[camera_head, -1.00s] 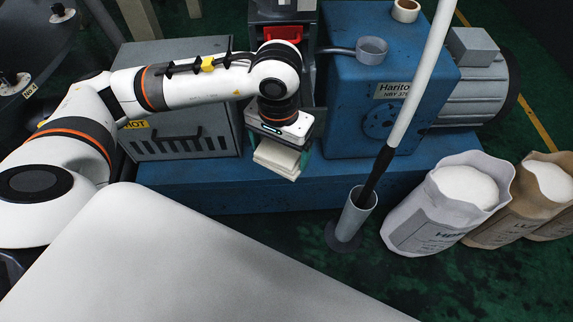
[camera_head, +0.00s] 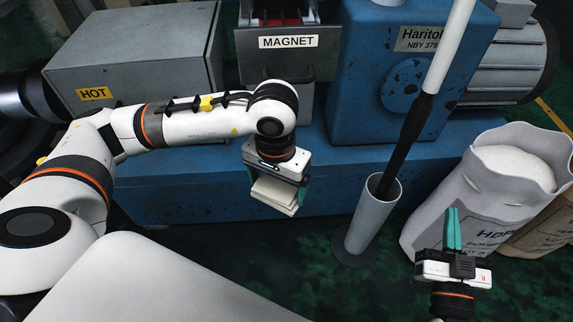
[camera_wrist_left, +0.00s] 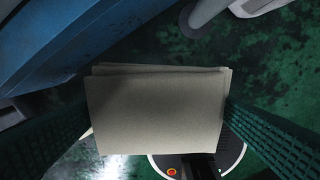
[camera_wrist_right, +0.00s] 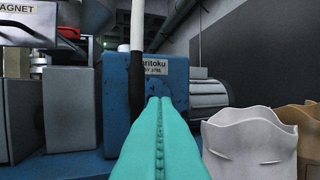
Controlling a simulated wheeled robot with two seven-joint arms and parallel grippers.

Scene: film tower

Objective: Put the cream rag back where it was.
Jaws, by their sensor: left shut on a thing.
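The cream rag (camera_head: 276,193) is a folded, flat stack in the jaws of my left gripper (camera_head: 273,187). In the left wrist view the cream rag (camera_wrist_left: 157,108) fills the space between the two green fingers, above the green floor. My left gripper is shut on it and holds it in the air in front of the blue machine base. My right gripper (camera_head: 453,229) is in front of the white sack. Its teal fingers lie together with nothing between them, as the right wrist view also shows (camera_wrist_right: 160,135).
The blue machine (camera_head: 400,85), a grey box marked HOT (camera_head: 135,70) and a MAGNET drawer (camera_head: 290,60) stand behind. A pole stands in a grey tube (camera_head: 367,222). A white sack (camera_head: 490,200) of pellets is at right. A pale surface (camera_head: 150,285) is in front.

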